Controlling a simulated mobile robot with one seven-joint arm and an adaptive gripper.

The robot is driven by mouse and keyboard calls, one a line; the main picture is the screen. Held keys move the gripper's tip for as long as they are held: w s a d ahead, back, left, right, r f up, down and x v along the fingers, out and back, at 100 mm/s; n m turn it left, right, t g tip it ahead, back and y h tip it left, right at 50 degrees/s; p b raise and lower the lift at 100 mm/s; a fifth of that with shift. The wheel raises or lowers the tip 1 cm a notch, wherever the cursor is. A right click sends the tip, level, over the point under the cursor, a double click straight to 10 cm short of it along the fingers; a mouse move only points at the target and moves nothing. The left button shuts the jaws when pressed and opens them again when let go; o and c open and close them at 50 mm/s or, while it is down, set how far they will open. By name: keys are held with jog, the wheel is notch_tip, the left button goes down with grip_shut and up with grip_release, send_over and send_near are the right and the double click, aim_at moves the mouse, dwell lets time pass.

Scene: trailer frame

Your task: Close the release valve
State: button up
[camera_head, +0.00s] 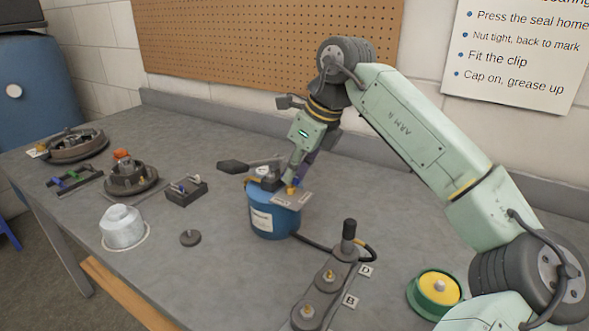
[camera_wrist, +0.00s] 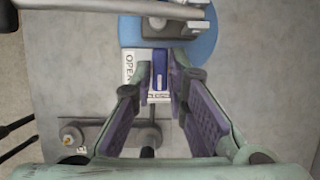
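A blue canister (camera_head: 270,222) stands on the bench with grey metal fittings on top and a white label on its side. A pale marked plate (camera_head: 292,199) juts from its top toward the front right. In the wrist view the plate (camera_wrist: 130,68) reads OPEN at its left; the lettering along its lower edge is partly hidden. A small blue lever (camera_wrist: 160,76) stands over the plate. My gripper (camera_wrist: 163,72) reaches down with one fingertip on each side of this lever. I cannot tell whether both fingertips touch it. In the head view my gripper (camera_head: 294,184) is at the plate, its fingertips partly hidden.
A grey manifold (camera_head: 318,292) with brass fittings, a black-knobbed post and B and D tags stands in front. A hose runs by the canister. A green-and-yellow disc (camera_head: 437,292) lies at right. A white cap (camera_head: 122,227) and several parts lie left. A pegboard (camera_head: 270,45) hangs behind.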

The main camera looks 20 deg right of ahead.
jog(key=o, duration=0.4)
jog(key=shift+c, duration=0.2)
jog(key=v, duration=1.2)
